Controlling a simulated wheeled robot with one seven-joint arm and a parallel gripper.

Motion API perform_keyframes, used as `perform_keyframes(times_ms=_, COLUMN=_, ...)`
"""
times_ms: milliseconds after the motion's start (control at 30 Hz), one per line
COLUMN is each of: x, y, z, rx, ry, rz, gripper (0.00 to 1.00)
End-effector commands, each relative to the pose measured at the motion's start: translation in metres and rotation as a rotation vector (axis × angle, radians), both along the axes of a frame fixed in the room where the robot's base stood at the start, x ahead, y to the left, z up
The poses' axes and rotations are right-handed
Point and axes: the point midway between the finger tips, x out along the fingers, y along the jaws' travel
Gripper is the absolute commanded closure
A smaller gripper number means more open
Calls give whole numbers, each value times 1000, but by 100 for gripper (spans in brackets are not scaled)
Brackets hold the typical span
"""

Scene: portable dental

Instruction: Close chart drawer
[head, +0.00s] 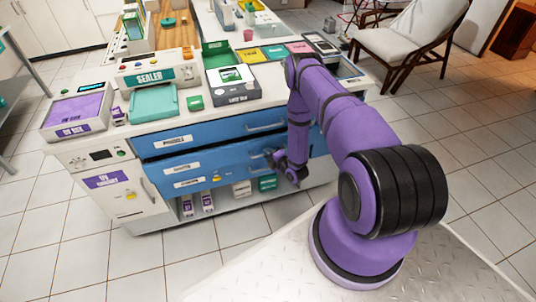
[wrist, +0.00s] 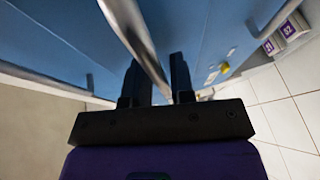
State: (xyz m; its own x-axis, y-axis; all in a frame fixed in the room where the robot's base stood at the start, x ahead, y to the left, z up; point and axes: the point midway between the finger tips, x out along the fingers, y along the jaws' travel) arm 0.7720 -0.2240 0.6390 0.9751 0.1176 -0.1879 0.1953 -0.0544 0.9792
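The blue drawers are stacked in the front of the white cabinet. The upper drawer (head: 215,140) has a pale handle (head: 265,127) at its right. A lower blue drawer front (head: 225,160) carries a white label too small to read, so I cannot tell surely which is the chart drawer. My gripper (head: 282,167) is low at the right part of the lower drawer fronts. In the wrist view, my gripper (wrist: 157,88) has its fingers apart, with a metal handle bar (wrist: 137,35) running between them. The drawer face (wrist: 195,30) is close behind. Contact with the bar is unclear.
An open shelf below the drawers holds small boxes (head: 267,182). A white unit with a purple label (head: 108,179) stands at the left. The white countertop (head: 205,115) carries a sealer (head: 155,74), a teal tray (head: 153,102) and several boxes. Tiled floor (head: 60,250) is clear in front.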

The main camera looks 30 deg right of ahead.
Motion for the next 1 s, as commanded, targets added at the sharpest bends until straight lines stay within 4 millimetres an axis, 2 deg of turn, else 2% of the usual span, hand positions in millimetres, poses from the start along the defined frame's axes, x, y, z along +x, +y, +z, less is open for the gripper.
perform_keyframes(times_ms=300, x=3, y=0, z=-1, rx=0, ry=1, rz=0, gripper=77)
perform_keyframes(times_ms=333, x=3, y=0, z=-1, rx=0, ry=1, rz=0, gripper=80)
perform_keyframes(times_ms=400, x=3, y=0, z=-1, rx=0, ry=1, rz=0, gripper=96)
perform_keyframes(times_ms=433, x=3, y=0, z=-1, rx=0, ry=1, rz=0, gripper=100)
perform_keyframes(times_ms=633, x=5, y=0, z=-1, rx=-1, ry=0, rz=1, gripper=100)
perform_keyframes(times_ms=867, x=39, y=-10, z=-1, rx=-3, ry=-2, rz=3, gripper=100)
perform_keyframes(times_ms=1000, x=47, y=-13, z=-1, rx=0, ry=2, rz=0, gripper=100)
